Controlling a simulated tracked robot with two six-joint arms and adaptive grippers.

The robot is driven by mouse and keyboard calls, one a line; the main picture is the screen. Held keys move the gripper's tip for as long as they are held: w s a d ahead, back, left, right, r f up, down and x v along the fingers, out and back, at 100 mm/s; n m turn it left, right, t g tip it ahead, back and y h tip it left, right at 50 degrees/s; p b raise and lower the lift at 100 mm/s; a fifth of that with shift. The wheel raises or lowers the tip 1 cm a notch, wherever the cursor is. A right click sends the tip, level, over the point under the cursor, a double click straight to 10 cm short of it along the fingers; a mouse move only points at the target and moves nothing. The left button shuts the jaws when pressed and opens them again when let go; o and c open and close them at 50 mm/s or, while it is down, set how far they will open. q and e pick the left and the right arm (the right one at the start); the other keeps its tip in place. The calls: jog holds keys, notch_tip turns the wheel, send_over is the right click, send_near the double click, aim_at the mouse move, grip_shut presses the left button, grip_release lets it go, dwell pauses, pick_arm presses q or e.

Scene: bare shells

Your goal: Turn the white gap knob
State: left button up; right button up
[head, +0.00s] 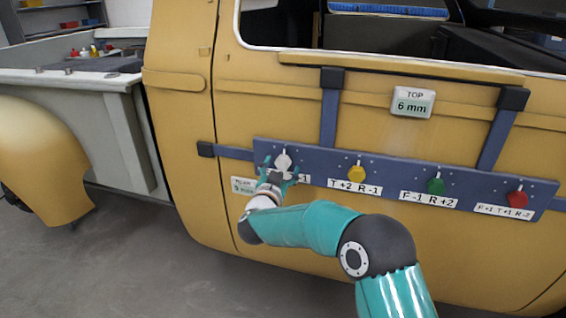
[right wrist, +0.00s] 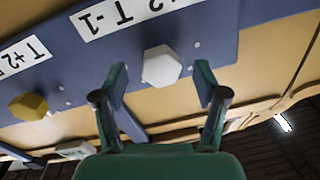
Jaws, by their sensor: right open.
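The white knob (head: 283,161) is on the left end of a blue bar (head: 398,174) fixed across the yellow door. In the right wrist view the white knob (right wrist: 162,65) is faceted and lies between and just beyond the fingertips. My right gripper (head: 278,174) is open in front of the knob, with a finger to each side. I see no clear contact, and the fingers look apart from the knob. The label below the knob is partly hidden by the gripper; in the wrist view it appears upside down. My left gripper is not in view.
Along the bar are a yellow knob (head: 356,172), a green knob (head: 435,186) and a red knob (head: 517,199), each with a label. A "TOP 6 mm" display (head: 413,102) sits above. A second display (head: 243,186), partly legible, is left of the gripper. Open floor lies at lower left.

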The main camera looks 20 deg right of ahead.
jog(key=shift+x, duration=1.1)
jog(key=c, duration=1.1)
jog(key=shift+c, duration=0.2)
jog(key=shift+p, duration=0.35)
